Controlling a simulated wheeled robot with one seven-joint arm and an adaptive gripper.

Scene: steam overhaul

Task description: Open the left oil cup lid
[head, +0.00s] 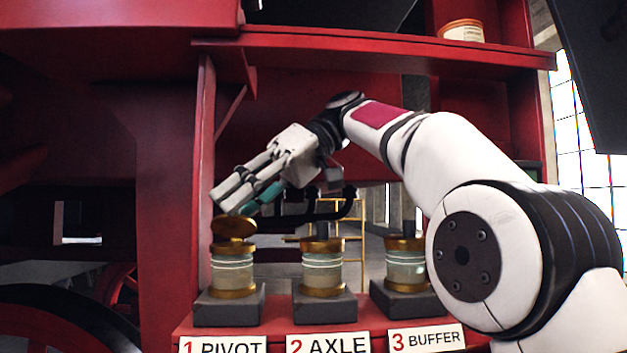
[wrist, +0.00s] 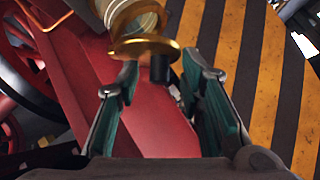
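The left oil cup (head: 232,272) is a glass cup with brass bands on a dark block above the 1 PIVOT label. Its brass lid (head: 234,227) looks tilted up from the brass rim, with a narrow gap below it. My gripper (head: 236,206) reaches down from the upper right, with its fingertips just above this lid. In the wrist view a brass disc (wrist: 145,48) and a dark knob (wrist: 158,69) show at the top, the knob between the fingertips. My gripper (wrist: 160,78) is open there, with a clear gap between its teal pads. Whether a finger touches the lid is unclear.
The middle cup (head: 322,270) and right cup (head: 405,266) stand beside it with lids flat. The red shelf (head: 365,319) carries all three. A red post (head: 206,190) rises close left of the left cup. An upper red ledge (head: 400,53) runs above, holding a tin (head: 461,32).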

